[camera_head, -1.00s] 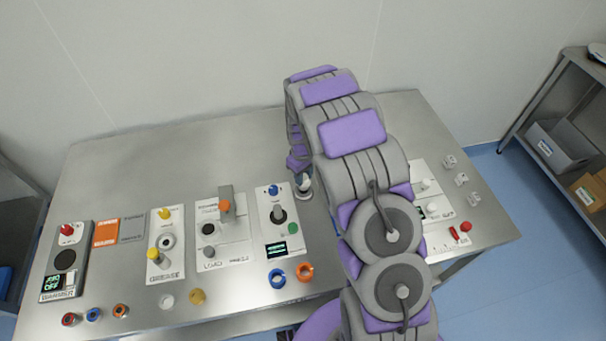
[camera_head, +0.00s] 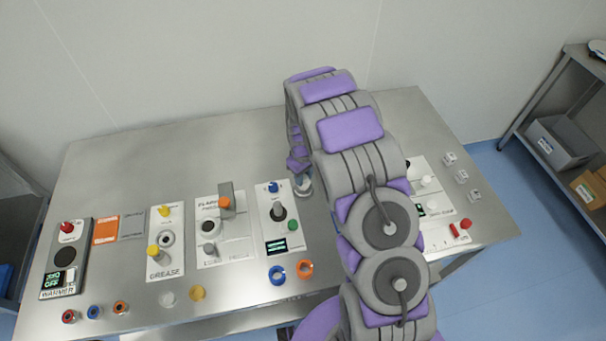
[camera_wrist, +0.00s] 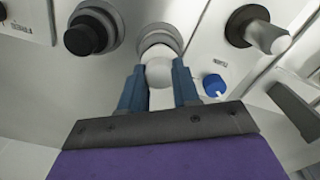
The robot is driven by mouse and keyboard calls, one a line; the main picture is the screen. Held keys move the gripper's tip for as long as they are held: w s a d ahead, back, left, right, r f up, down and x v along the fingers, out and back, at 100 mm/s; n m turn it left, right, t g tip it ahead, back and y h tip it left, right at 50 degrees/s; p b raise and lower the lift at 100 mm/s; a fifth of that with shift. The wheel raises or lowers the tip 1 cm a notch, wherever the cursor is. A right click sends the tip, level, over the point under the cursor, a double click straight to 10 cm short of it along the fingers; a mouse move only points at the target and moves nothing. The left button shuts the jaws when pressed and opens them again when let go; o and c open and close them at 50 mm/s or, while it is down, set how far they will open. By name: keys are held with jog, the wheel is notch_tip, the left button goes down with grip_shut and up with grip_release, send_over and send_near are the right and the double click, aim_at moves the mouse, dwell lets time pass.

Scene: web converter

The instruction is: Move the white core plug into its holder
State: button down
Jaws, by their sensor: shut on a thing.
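In the wrist view my gripper (camera_wrist: 158,88) has its two blue-grey fingers on either side of the rounded white core plug (camera_wrist: 159,72), shut on it. Just beyond the plug is a round, pale ringed fitting (camera_wrist: 158,38), which looks like the holder. The plug overlaps its near edge in the picture, and I cannot tell whether they touch. In the head view my gripper (camera_head: 302,182) is low over the table, just right of the panel with the blue knob (camera_head: 273,187). My arm hides much of that area.
In the wrist view a black knob (camera_wrist: 85,36) stands left of the fitting. A black-based post with a pale tip (camera_wrist: 258,30) and a blue knob (camera_wrist: 214,85) are at right. In the head view, blue (camera_head: 277,276) and orange (camera_head: 305,268) rings lie at the front. The back of the table is clear.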

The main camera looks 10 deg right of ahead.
jog(key=shift+f, duration=1.05)
dwell(0.4)
jog(key=c, duration=0.7)
grip_release()
jog(key=shift+c, duration=0.2)
notch_tip(320, 180, up, 17)
jog(key=p, duration=0.2)
jog(key=shift+r, duration=0.15)
